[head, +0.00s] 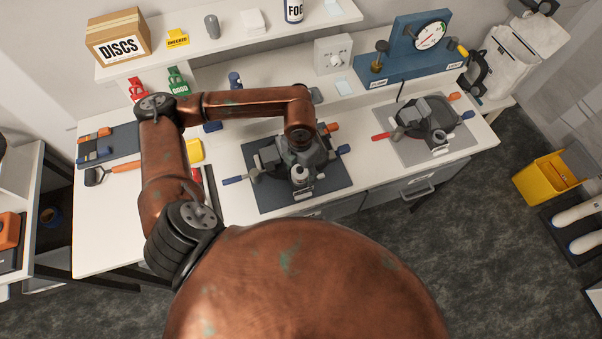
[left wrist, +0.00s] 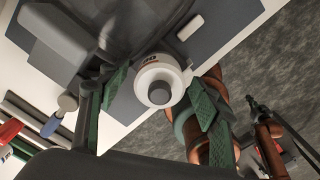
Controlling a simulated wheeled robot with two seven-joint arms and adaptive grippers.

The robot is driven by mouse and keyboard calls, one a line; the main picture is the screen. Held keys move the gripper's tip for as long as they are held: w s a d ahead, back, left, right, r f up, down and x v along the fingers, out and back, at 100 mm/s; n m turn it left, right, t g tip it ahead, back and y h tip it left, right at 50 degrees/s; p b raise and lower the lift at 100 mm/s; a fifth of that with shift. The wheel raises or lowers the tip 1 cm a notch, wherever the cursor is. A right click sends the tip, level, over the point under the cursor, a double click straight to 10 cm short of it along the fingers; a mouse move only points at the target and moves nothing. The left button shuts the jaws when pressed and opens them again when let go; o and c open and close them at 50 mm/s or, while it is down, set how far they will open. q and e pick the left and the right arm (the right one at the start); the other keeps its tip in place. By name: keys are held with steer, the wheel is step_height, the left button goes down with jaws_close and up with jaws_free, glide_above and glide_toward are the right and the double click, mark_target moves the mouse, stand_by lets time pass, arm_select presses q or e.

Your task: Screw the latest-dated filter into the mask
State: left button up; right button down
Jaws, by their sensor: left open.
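A dark grey mask (head: 280,158) lies on a dark mat (head: 262,198) at the middle of the bench. My left gripper (head: 301,170) is over its near right part, pointing down. In the left wrist view my left gripper (left wrist: 160,95) is open, with green-padded fingers on either side of a white round filter (left wrist: 150,67) with a grey centre. The filter also shows in the head view as a small white cylinder (head: 300,178) at the mask. I cannot tell whether it is seated in the mask.
A second dark mask (head: 426,118) lies on a grey mat to the right. Behind it stands a blue gauge stand (head: 405,60). A cardboard DISCS box (head: 118,36) is on the shelf. An orange-handled tool (head: 122,168) lies at left. The bench's front left is clear.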

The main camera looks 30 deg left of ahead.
arm_select(q)
steer(key=n, duration=0.5)
steer(key=shift+n+p, duration=0.3)
steer(key=shift+n, duration=0.1)
steer(key=n+p, duration=0.1)
steer(key=n, duration=0.4)
steer(key=shift+r+n, duration=0.1)
steer(key=shift+n, duration=0.3)
steer(key=n+p, duration=0.2)
steer(key=n, duration=0.4)
steer(key=n+p, duration=0.1)
steer(key=n, duration=0.1)
steer(key=shift+n+p, duration=0.35)
steer(key=shift+n, duration=0.85)
steer(key=shift+c, duration=0.4)
